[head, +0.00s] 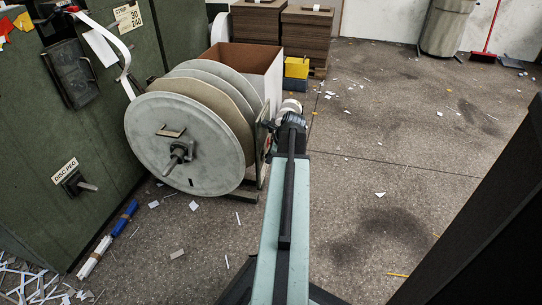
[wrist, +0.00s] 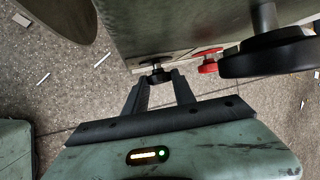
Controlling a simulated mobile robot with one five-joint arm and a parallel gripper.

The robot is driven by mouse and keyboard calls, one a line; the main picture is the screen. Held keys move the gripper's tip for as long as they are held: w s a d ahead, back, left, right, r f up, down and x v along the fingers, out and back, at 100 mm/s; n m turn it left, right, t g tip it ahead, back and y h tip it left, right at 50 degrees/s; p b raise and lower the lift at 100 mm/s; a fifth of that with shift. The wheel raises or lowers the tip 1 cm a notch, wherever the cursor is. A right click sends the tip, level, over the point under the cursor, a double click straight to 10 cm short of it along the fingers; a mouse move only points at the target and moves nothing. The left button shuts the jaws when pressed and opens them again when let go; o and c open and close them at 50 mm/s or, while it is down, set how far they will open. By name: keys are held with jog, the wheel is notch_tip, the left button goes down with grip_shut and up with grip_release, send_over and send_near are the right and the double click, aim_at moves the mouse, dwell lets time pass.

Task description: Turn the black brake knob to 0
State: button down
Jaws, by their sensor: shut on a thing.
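The small black brake knob (wrist: 157,74) sits on the edge of a grey-green metal plate in the wrist view. My gripper (wrist: 160,84) reaches it from below in that picture, one finger on each side, and is shut on it. No scale or 0 mark can be read, so I cannot tell the knob's setting. In the head view my gripper (head: 289,112) is at the right side of the reel stand (head: 264,160), and the knob is hidden there.
A red knob (wrist: 208,64) and a large black handwheel (wrist: 272,55) are close to the right of the brake knob. The grey reel (head: 160,150) stands left of my arm. The floor (head: 370,150) to the right is mostly open, with paper scraps.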

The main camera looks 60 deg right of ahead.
jog(key=c, duration=1)
grip_release()
jog(key=shift+c, duration=0.2)
jog(key=p+v, duration=0.7)
jog(key=shift+s+r, duration=0.2)
jog(key=shift+r, duration=0.1)
